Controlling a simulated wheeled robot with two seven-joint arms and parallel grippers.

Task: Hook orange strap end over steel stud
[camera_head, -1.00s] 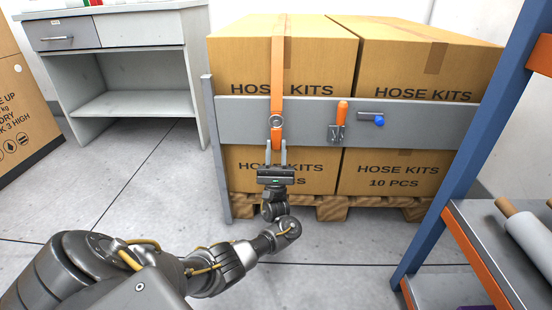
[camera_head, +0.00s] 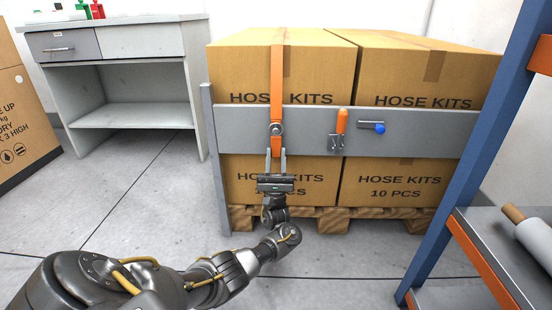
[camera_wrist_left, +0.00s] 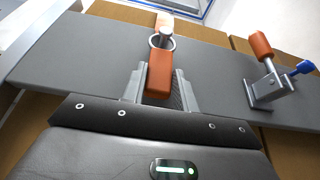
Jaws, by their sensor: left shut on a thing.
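The orange strap (camera_head: 277,80) runs down the front of the left carton to a metal ring (camera_head: 276,129) on the grey rail. The ring also shows in the left wrist view (camera_wrist_left: 153,42). The steel stud (camera_wrist_left: 165,36) shows inside the ring, which appears to be around it; how deep it sits I cannot tell. Below the ring hangs the orange end tab (camera_wrist_left: 160,72). My left gripper (camera_head: 275,158) is shut on this tab, with one finger on each side, just below the stud. My right gripper is not in view.
The grey rail (camera_head: 420,128) crosses the front of the cartons (camera_head: 395,185). An orange-handled clamp (camera_head: 341,122) and a blue-tipped latch (camera_head: 379,128) are right of the strap. A blue-posted shelf (camera_head: 440,160) stands at right, a grey bench (camera_head: 130,107) at back left. The floor between is clear.

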